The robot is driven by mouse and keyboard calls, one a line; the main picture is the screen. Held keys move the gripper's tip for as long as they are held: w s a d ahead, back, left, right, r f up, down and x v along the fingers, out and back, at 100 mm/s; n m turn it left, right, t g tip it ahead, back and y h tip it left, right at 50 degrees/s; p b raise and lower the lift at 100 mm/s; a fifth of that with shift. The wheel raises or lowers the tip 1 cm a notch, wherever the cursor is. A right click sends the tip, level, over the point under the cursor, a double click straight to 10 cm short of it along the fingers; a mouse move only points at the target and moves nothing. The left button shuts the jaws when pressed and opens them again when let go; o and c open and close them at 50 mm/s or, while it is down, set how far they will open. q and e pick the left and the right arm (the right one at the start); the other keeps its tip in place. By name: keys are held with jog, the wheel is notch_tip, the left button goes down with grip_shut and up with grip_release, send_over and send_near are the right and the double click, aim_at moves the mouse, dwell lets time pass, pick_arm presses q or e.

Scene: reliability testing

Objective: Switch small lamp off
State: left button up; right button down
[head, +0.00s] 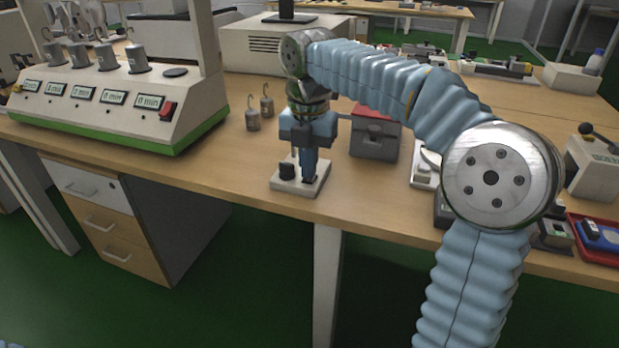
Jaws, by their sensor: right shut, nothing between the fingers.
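A small device with a white square base (284,185) and a short black round part stands near the front edge of the wooden table; I take it to be the small lamp. My right gripper (308,180) is shut and empty, pointing down over the right part of this base. Its fingertips are at or just above the base; I cannot tell whether they touch it. The gripper hides part of the device, and I cannot make out a bulb or the switch position. My left gripper is not in view.
A long white and green instrument (110,112) with a red switch stands at the left. Two small hooked weights (253,119) and a grey box with a red top (375,137) stand near the gripper. My right arm crosses above the table's right side.

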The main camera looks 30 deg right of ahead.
notch_tip(320, 180, up, 3)
jog(key=shift+f+p, duration=0.1)
jog(key=shift+p, duration=1.15)
jog(key=shift+r, duration=1)
notch_tip(320, 180, up, 2)
jog(key=shift+r, duration=0.1)
